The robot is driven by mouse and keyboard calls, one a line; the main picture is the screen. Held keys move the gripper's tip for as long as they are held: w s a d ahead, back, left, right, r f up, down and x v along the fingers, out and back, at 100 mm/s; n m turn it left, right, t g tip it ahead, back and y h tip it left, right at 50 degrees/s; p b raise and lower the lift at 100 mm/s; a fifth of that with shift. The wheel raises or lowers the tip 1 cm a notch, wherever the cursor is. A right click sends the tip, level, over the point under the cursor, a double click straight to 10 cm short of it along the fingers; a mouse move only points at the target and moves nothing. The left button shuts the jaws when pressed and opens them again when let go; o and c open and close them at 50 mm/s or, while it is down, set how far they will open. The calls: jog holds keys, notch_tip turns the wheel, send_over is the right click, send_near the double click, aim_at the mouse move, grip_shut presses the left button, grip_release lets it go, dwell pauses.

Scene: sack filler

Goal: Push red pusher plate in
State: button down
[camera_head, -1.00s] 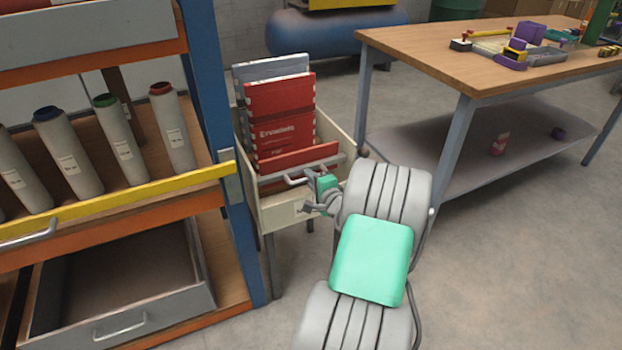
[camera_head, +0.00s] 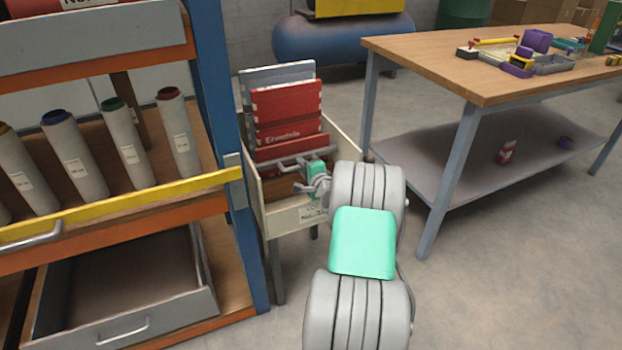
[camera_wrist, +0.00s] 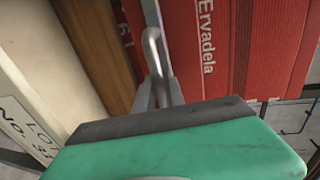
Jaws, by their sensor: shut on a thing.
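The red pusher plate (camera_head: 292,148) stands upright in a cream bin, in front of the red packs. It has a grey crossbar and a grey handle (camera_head: 297,163) on its near side. My gripper (camera_head: 305,178) reaches in over the bin from the right and is shut on the handle. In the wrist view my gripper (camera_wrist: 160,95) grips the handle (camera_wrist: 153,52), which stands up from between the fingers. The red plate (camera_wrist: 134,20) shows only in part there, left of the packs. Part of the handle is hidden by my gripper.
Red packs (camera_head: 286,103) stand behind the plate, with a grey panel behind them. The cream bin (camera_head: 296,215) has bare wooden floor near its front wall. A blue rack post (camera_head: 222,130) stands close on the left. A workbench (camera_head: 470,65) stands to the right.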

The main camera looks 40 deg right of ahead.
jog(key=shift+w+d+r, duration=0.1)
jog(key=shift+w+d, duration=0.15)
jog(key=shift+w, duration=0.4)
jog(key=c, duration=1.4)
grip_release()
jog(key=p+v, duration=0.1)
jog(key=v, duration=0.6)
jog(key=shift+s+a+p, duration=0.2)
jog(key=shift+s+p, duration=0.15)
jog(key=shift+p, duration=0.05)
